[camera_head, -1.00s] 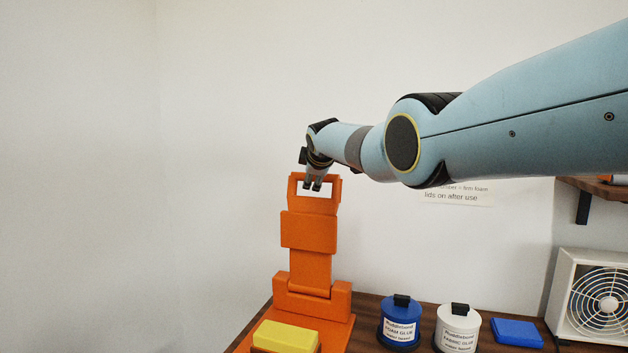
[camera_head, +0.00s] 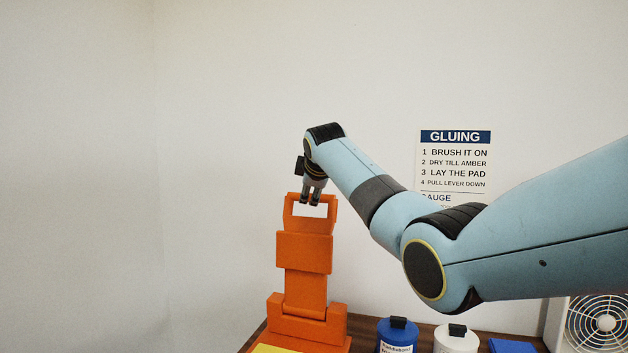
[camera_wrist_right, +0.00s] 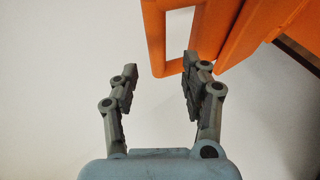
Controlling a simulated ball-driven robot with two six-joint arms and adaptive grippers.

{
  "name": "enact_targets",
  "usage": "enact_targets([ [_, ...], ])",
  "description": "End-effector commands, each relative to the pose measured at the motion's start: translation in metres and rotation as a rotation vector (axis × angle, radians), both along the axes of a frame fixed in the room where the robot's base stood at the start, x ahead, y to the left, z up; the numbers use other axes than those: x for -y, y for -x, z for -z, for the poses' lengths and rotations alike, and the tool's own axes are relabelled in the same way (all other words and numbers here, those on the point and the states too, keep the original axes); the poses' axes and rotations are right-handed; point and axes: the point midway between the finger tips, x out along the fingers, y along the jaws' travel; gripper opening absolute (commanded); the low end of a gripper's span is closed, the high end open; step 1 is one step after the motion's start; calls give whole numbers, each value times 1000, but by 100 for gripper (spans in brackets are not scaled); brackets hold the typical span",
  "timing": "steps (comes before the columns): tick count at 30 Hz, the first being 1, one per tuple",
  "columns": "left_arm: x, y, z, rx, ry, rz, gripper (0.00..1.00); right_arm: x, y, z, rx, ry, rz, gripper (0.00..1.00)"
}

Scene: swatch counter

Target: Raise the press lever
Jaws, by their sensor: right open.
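The orange press lever (camera_head: 305,252) stands raised, close to upright, above its hinge block (camera_head: 307,318). A rectangular loop handle (camera_head: 289,207) forms its top. My right gripper (camera_head: 311,203) points down at this loop, its fingertips overlapping the loop's top bar and opening in the head view. My left gripper is out of view.
A blue glue pot (camera_head: 397,338) and a white glue pot (camera_head: 456,341) stand on the counter right of the press, with a blue block (camera_head: 511,346) and a white fan (camera_head: 600,322) further right. A yellow pad (camera_head: 275,349) shows at the press's foot. A gluing sign (camera_head: 455,160) hangs behind.

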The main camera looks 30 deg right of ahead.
Motion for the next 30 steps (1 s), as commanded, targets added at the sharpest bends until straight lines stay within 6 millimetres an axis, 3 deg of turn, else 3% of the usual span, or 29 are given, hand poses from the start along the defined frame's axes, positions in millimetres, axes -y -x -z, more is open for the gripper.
enact_targets([
  [6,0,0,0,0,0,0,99,-11,27,-19,4,1,-1,47],
  [12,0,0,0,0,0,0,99,-17,40,-28,5,0,0,47],
  [30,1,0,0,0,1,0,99,-18,42,-27,1,-2,0,47],
])
